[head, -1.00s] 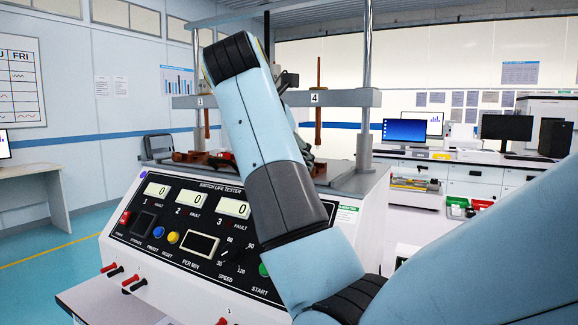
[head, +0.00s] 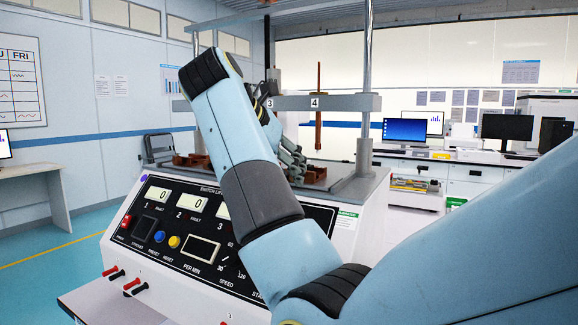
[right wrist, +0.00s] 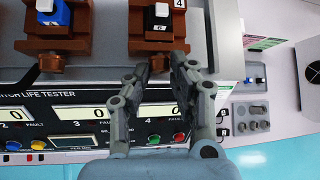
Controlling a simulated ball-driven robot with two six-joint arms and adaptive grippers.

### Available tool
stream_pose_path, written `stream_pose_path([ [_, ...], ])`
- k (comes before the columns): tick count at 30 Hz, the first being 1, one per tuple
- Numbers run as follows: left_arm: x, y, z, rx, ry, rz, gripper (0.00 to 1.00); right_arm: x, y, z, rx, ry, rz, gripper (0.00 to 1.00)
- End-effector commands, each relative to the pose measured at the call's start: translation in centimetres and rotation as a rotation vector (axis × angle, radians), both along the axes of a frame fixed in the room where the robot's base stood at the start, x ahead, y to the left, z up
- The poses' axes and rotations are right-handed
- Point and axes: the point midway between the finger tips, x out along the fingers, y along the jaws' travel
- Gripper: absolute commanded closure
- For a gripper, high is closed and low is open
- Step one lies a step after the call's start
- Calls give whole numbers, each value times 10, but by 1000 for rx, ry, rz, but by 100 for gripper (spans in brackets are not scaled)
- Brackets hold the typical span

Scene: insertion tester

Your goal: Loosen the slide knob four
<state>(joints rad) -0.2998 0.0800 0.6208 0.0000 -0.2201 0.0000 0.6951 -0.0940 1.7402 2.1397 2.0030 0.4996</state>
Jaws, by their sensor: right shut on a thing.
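Slide knob four (right wrist: 159,62) is a small brown knob at the front of the brown slide (right wrist: 136,46) under the number 4 plate in the right wrist view. My right gripper (right wrist: 161,70) is shut on it, one finger on each side, so the knob is partly hidden. In the head view my right gripper (head: 288,158) is at the tester's top deck, beside the brown slide (head: 316,175) below the 4 label (head: 315,102); the knob is hidden there. My left gripper is not in view.
The neighbouring slide's brown knob (right wrist: 50,62) is to the left in the right wrist view. The tester's front panel (head: 170,235) has displays and buttons. A brown rod (head: 318,110) hangs above slide four, and a metal post (head: 365,80) stands to its right.

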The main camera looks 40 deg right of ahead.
Motion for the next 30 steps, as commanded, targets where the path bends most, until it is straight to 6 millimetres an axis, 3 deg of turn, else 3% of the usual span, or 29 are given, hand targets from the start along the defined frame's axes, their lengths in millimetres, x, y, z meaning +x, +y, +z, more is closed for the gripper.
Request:
stream_pose_path([
  [15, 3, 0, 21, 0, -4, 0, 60, 5, 2, 0, -119, 291, 1, 100],
  [30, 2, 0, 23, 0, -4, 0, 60, 5, 2, -2, -140, 338, 1, 100],
])
